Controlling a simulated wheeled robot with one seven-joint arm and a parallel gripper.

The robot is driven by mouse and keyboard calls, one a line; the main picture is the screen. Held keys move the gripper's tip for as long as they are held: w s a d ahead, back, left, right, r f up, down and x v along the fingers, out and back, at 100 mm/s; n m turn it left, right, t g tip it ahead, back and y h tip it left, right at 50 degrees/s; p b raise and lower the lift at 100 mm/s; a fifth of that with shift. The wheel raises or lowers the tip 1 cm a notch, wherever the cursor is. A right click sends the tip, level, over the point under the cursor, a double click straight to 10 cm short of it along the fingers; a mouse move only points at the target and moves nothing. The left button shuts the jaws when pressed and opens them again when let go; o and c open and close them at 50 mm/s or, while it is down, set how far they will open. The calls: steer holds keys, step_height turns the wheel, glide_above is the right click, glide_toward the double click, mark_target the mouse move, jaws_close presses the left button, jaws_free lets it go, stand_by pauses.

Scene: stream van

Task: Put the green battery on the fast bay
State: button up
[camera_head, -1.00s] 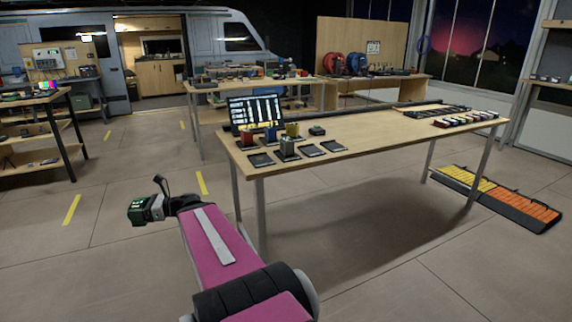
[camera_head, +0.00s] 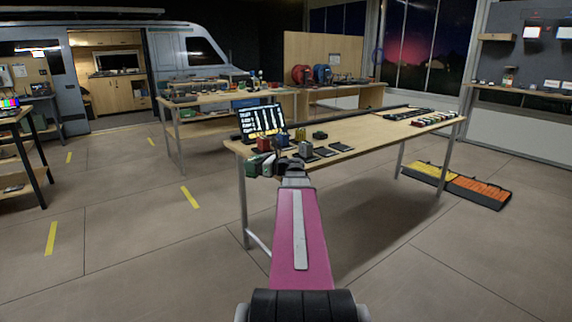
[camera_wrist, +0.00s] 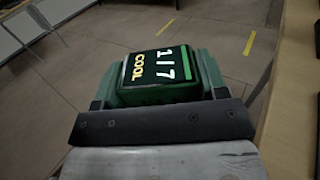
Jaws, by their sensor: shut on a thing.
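The green battery (camera_wrist: 160,75) fills the middle of the wrist view, with a dark top reading "COOL" and "1/7" and a bright green stripe. My gripper (camera_wrist: 158,105) is shut on it. In the head view the battery (camera_head: 257,164) is small and dark, held by my gripper (camera_head: 268,166) at the near left corner of the charging table (camera_head: 375,135). Dark flat bays (camera_head: 325,151) lie along the table's near left part. I cannot tell which is the fast bay; labels are too small to read, and my arm hides part of that corner.
A red battery (camera_head: 264,144), a blue one (camera_head: 282,140), a yellow one (camera_head: 300,135) and a grey one (camera_head: 305,149) stand near the table's left end. A lit screen (camera_head: 262,121) stands behind them.

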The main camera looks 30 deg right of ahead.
steer(key=s+d+r+m+t+h, duration=0.1)
steer(key=d+r+h, duration=0.1)
steer(key=d+r, duration=0.5)
steer(key=s+d+r+m+t+h, duration=0.1)
steer(key=d+r, duration=0.1)
steer(key=d, duration=1)
steer(key=w+f, duration=0.2)
steer(key=w, duration=0.1)
steer(key=w+f, duration=0.2)
steer(key=w, duration=0.2)
steer(key=w+d+f, duration=0.1)
steer(key=w+f, duration=0.1)
steer(key=w, duration=0.2)
steer(key=shift+w+f, duration=0.1)
steer(key=shift+f, duration=2.25)
steer(key=o, duration=1.1)
steer(key=shift+f, duration=0.15)
steer(key=v, duration=1.2)
steer(key=shift+a, duration=0.1)
